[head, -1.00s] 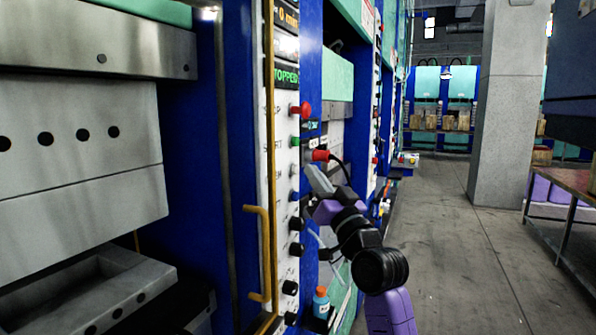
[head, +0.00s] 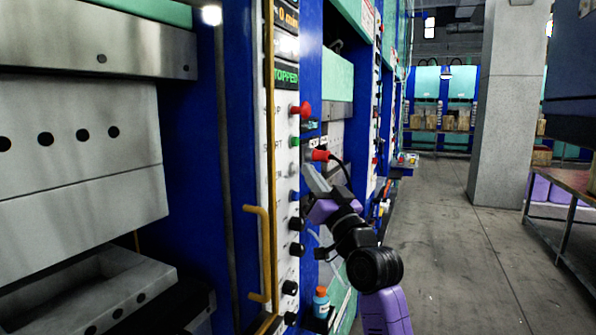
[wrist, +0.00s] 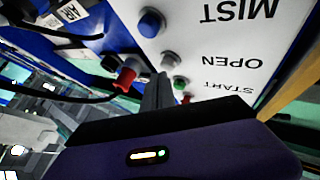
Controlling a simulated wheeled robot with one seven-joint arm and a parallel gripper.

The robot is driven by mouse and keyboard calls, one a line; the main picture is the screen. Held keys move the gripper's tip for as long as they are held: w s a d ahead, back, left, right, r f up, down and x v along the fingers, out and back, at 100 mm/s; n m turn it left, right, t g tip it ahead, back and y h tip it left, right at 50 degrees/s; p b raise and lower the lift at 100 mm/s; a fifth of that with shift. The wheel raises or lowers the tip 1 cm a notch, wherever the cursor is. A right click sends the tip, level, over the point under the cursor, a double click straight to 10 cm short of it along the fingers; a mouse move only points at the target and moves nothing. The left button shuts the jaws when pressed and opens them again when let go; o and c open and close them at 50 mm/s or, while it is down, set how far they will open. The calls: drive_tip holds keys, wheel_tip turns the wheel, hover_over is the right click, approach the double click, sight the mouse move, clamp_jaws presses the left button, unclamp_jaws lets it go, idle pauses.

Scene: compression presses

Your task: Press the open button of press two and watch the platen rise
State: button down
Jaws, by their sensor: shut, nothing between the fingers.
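The control panel (head: 284,230) of the nearest press has a column of buttons: red at the top, green below it, then the grey open button (head: 294,170), then a blue one. In the wrist view the panel is upside down, and the grey open button (wrist: 170,61) sits beside the word OPEN. My gripper (head: 308,168) is shut and empty, its tips close in front of the open button; it also shows in the wrist view (wrist: 158,78). I cannot tell whether they touch. The press's upper grey block (head: 75,165) hangs above a lower block (head: 90,300), with a gap between.
A yellow handle (head: 262,250) stands out at the panel's left edge. A red plug (head: 320,155) with a black cable is just right of my gripper. A bottle with an orange cap (head: 321,302) stands below. The aisle (head: 450,260) to the right is clear up to a pillar (head: 502,110).

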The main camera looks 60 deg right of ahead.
drive_tip(key=shift+w, duration=0.55)
idle(0.7)
drive_tip(key=shift+s, duration=0.1)
drive_tip(key=shift+s+b, duration=0.4)
drive_tip(key=shift+s, duration=0.55)
drive_tip(key=shift+s+d+b, duration=0.2)
drive_tip(key=shift+s+b, duration=0.85)
drive_tip(key=shift+s, duration=1.35)
